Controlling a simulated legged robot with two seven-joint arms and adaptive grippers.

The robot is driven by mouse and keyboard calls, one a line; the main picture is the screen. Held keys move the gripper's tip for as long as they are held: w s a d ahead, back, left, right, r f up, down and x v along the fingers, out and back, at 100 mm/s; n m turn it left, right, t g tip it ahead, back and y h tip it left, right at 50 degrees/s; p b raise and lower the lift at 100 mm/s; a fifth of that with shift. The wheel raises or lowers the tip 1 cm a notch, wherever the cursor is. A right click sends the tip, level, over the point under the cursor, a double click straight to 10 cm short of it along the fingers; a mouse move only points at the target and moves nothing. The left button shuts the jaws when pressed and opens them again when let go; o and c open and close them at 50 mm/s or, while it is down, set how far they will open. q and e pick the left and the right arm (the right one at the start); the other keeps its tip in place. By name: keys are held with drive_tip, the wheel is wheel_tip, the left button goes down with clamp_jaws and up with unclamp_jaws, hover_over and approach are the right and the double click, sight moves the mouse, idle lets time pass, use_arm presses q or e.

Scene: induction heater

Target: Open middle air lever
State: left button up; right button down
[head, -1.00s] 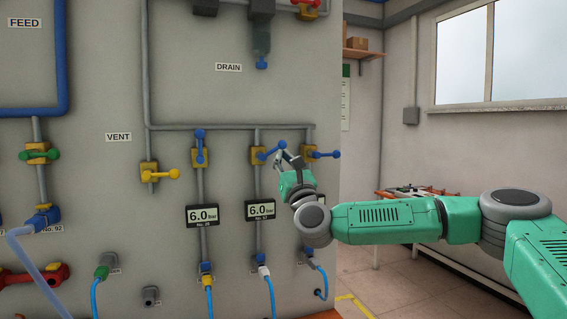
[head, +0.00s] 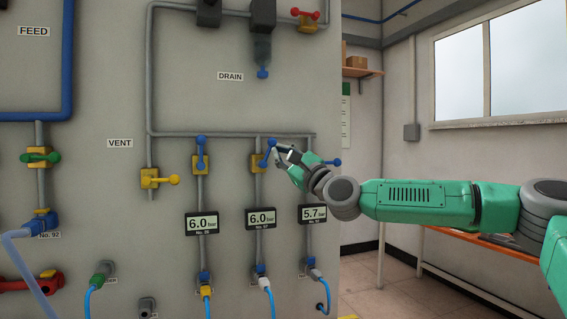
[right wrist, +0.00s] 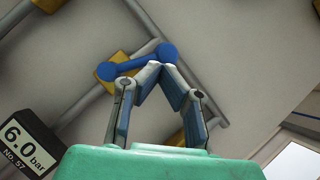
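The middle blue air lever (head: 269,151) sits on a yellow valve on the middle pipe, above the 6.0 bar gauge. Its handle tilts steeply up and slightly right. My right gripper (head: 280,149) is at the handle's knob end, coming from the right. In the right wrist view, the two fingertips (right wrist: 159,66) meet right at the lever's blue knob (right wrist: 167,52), seemingly touching it; the knob lies beyond the tips rather than between them. The left blue lever (head: 201,152) points straight up. The right blue lever (head: 329,162) lies horizontal, partly behind my gripper. My left gripper is not in view.
A yellow lever (head: 160,180) stands left on the vent pipe. Gauges hang below the valves, including a 5.7 bar gauge (head: 313,214) at right. A grey pipe (head: 235,134) runs across above the levers. Open room lies right of the panel.

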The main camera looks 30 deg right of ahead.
drive_tip(key=n, duration=0.1)
drive_tip(key=a+n+g+y, duration=0.1)
drive_tip(key=n, duration=0.1)
drive_tip(key=r+n+y, duration=0.1)
drive_tip(key=shift+w+a+n+g+p, duration=0.2)
drive_tip(key=shift+n+g+p, duration=0.1)
drive_tip(key=shift+g, duration=0.1)
drive_tip(key=shift+f, duration=0.1)
